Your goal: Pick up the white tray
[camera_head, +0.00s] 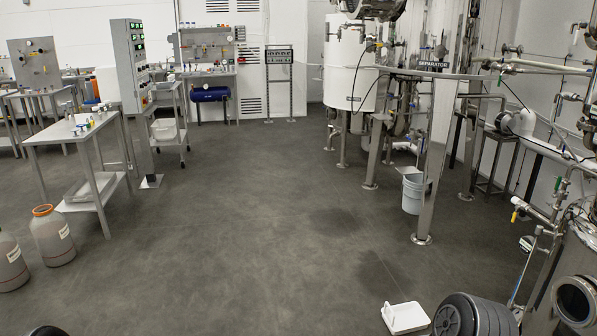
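A small white tray-like object (405,318) with a hole or handle at one end lies on the floor at the bottom, right of centre. A shallow whitish tray (88,190) sits on the lower shelf of the left metal table (72,131). A white bin (165,133) stands on a shelf of the cart behind it. I cannot tell which of these is the task's tray. Neither of my grippers shows in the view.
Steel tanks and pipes (430,130) fill the right side, with a white bucket (413,192). Two grey jugs, one orange-rimmed (52,238), stand at left. The middle floor (260,230) is clear.

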